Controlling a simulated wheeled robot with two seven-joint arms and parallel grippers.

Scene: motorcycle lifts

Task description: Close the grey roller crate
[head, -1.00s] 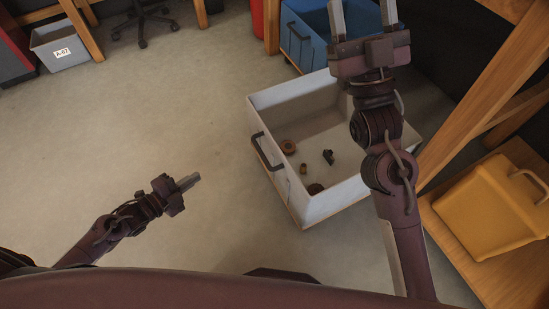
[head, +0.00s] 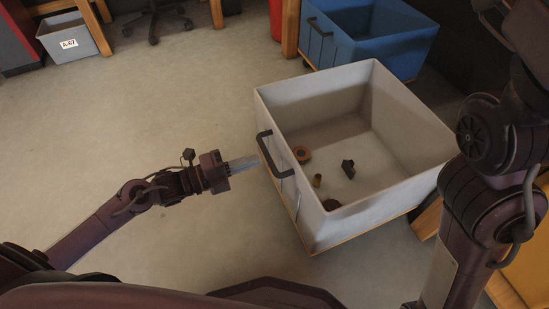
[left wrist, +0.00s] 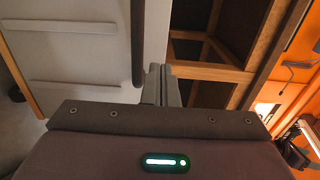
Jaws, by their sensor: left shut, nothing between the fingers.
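The grey roller crate (head: 345,225) stands on the floor in the head view, open at the top, with a thin wooden base edge below. Its dark bar handle (head: 266,152) is on the side facing left. Several small brown and dark parts lie inside. My left gripper (head: 256,161) is shut and empty, its fingertips close to the handle; I cannot tell whether they touch. In the left wrist view its closed fingers (left wrist: 161,85) are beside a dark upright bar and a pale ribbed panel. My right arm rises at the right; its gripper (head: 488,14) is partly cut off at the top.
A blue crate (head: 388,45) with a dark handle stands behind the grey one. A grey bin marked A-67 (head: 78,42) is at the far left. Wooden posts stand at the back, and a yellow container (head: 530,265) is at lower right. The floor on the left is clear.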

